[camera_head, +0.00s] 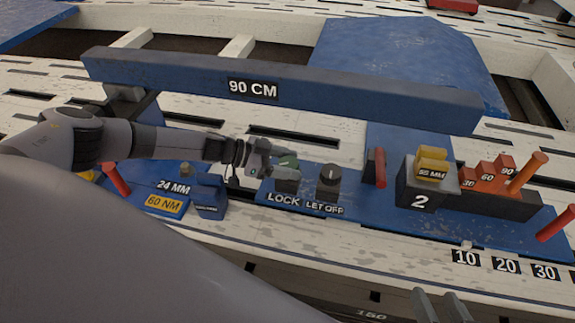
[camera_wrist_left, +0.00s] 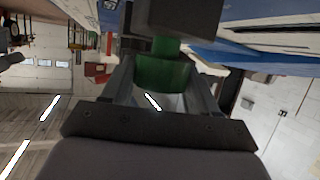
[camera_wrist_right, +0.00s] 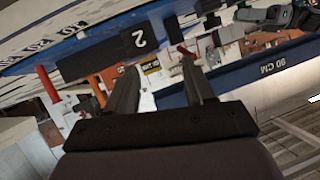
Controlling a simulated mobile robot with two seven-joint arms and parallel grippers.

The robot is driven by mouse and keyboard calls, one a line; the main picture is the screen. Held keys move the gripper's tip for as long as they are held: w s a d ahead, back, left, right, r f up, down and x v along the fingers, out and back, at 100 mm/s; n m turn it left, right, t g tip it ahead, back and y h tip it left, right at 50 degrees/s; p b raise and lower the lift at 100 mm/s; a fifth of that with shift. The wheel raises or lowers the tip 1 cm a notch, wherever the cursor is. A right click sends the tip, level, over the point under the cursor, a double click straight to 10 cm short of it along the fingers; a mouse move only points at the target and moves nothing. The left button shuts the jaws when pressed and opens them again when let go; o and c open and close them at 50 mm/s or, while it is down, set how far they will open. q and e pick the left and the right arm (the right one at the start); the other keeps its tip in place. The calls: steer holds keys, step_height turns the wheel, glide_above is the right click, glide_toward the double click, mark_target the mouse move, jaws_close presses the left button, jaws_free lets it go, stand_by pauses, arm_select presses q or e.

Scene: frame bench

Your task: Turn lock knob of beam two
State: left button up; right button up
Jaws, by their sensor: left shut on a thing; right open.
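The lock knob (camera_head: 287,161) is green and sits on a dark block above the LOCK label (camera_head: 283,198) on the blue base. It also shows in the left wrist view (camera_wrist_left: 162,74), between the fingers. My left gripper (camera_head: 284,168) reaches in from the left and is shut on the knob. The dark LET OFF knob (camera_head: 329,175) stands just to its right. The blue beam marked 90 CM (camera_head: 300,92) lies behind. A dark block marked 2 (camera_head: 415,201) stands to the right. My right gripper (camera_head: 441,304) is open and empty at the front edge.
A red lever (camera_head: 376,167), yellow 55 MM blocks (camera_head: 431,162), orange blocks marked 30, 60 and 90 (camera_head: 488,176) and an orange handle (camera_head: 528,172) stand on the right. A 24 MM and 60 NM panel (camera_head: 172,186) is at left. The slotted bench top is mostly clear in front.

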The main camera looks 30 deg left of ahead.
arm_select(q)
steer(key=shift+w+f+m+g+h+b, duration=0.2)
steer(key=shift+m+g+h+b, duration=0.4)
steer(key=shift+m+g+b, duration=0.25)
steer(key=shift+d+m+g+h+b, duration=0.1)
steer(key=shift+m+g+h+b, duration=0.2)
steer(key=shift+m+g+b, duration=0.65)
steer(key=shift+b, duration=0.6)
steer(key=shift+r+m+g+b, duration=0.1)
steer(key=shift+m+g+b, duration=0.6)
steer(key=shift+b, duration=0.05)
steer(key=shift+r+m+g+h+b, duration=0.1)
steer(key=shift+m+g+h+b, duration=0.2)
steer(key=shift+g+b, duration=0.2)
steer(key=shift+s+d+r, duration=0.1)
arm_select(e)
steer(key=shift+d+f+n+t+y, duration=0.1)
steer(key=shift+f+n+t+y, duration=0.35)
steer(key=shift+t, duration=0.45)
steer(key=shift+r, duration=0.15)
arm_select(q)
steer(key=o, duration=1)
steer(key=shift+c, duration=0.2)
